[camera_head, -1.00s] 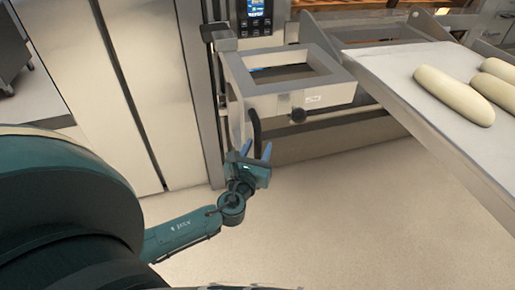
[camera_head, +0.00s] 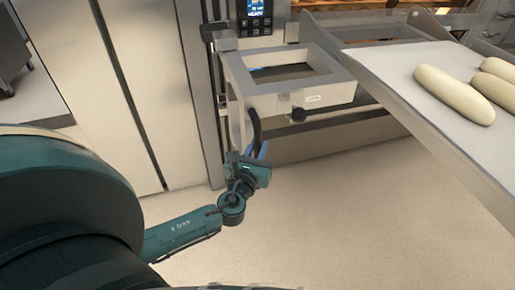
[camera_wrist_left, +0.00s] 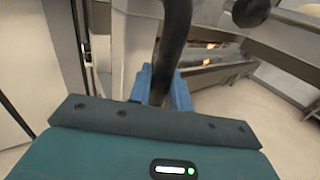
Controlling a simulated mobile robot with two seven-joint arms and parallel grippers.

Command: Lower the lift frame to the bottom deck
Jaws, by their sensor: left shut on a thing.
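The lift frame (camera_head: 275,104) is a pale grey rectangular frame in front of the oven, left of the loaf board in the head view. A black curved handle (camera_head: 255,125) hangs from its near left side. My left gripper (camera_head: 257,152) is at the lower end of this handle. In the left wrist view the blue fingers (camera_wrist_left: 162,88) are shut on the black handle (camera_wrist_left: 175,40), one on each side of it. My right gripper is not in view.
A loader board (camera_head: 400,75) with several pale loaves (camera_head: 455,94) juts out at the right. A black knob (camera_head: 298,115) sits on the frame's front. A control panel (camera_head: 254,18) is above. The floor (camera_head: 340,220) in front is clear.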

